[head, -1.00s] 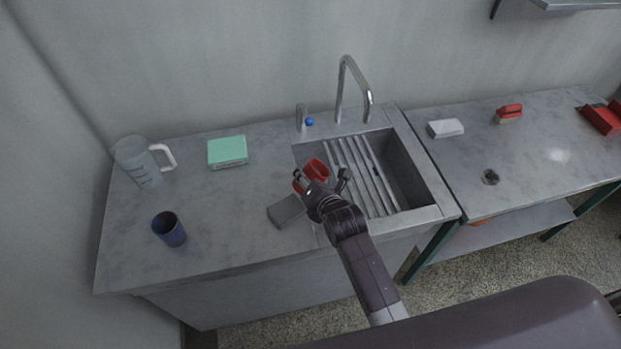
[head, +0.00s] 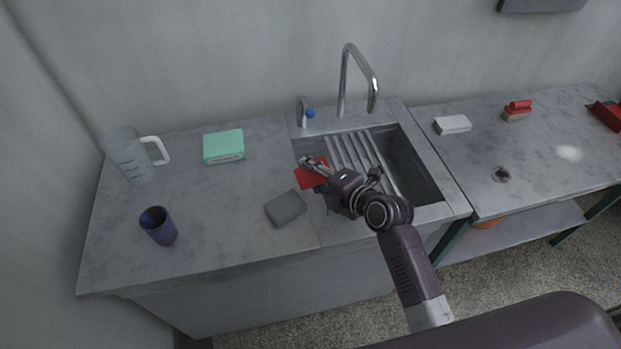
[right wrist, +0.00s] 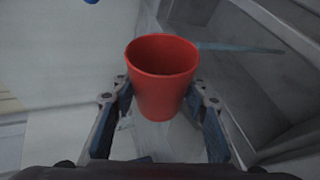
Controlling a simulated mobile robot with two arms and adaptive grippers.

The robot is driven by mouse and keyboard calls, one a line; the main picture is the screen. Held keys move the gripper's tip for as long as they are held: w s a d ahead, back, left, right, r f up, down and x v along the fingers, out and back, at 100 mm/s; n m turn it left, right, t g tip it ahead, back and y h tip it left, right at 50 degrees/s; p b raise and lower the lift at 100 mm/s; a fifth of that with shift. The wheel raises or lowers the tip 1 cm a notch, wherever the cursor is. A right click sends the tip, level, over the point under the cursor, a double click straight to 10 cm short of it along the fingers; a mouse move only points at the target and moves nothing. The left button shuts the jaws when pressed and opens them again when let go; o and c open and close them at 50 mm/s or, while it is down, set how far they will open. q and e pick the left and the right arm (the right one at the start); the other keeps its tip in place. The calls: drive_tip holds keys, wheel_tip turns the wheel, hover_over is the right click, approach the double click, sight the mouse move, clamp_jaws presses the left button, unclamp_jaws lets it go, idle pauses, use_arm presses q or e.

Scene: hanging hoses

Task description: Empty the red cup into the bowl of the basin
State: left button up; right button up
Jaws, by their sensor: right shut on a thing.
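The red cup (head: 310,177) is held by my right gripper (head: 318,174) above the left edge of the basin. It looks tipped over in the head view, with its side towards the camera and its mouth hidden. In the right wrist view the red cup (right wrist: 162,85) sits between both fingers of the right gripper (right wrist: 160,98); its rim and part of its red inside show. I see nothing coming out of it. The basin (head: 428,203) has a deep grey bowl (head: 408,165) at the right and a slatted rack (head: 358,152) across its left part. My left gripper is out of view.
A grey pad (head: 286,208) lies left of the basin. The tap (head: 344,82) arches over the basin's back. A white block (head: 453,124) lies right of it.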

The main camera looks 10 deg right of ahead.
drive_tip(key=shift+w+d+r+m+y+b, duration=0.1)
drive_tip(key=shift+d+r+m+y+b, duration=0.35)
drive_tip(key=shift+b, duration=0.85)
drive_tip(key=shift+d+m+y+b, duration=0.15)
drive_tip(key=shift+m+y+b, duration=0.5)
drive_tip(key=shift+b, duration=0.6)
drive_tip(key=shift+d+r+m+t+b, duration=0.1)
drive_tip(key=shift+r+m+t+b, duration=0.2)
drive_tip(key=shift+m+b, duration=0.15)
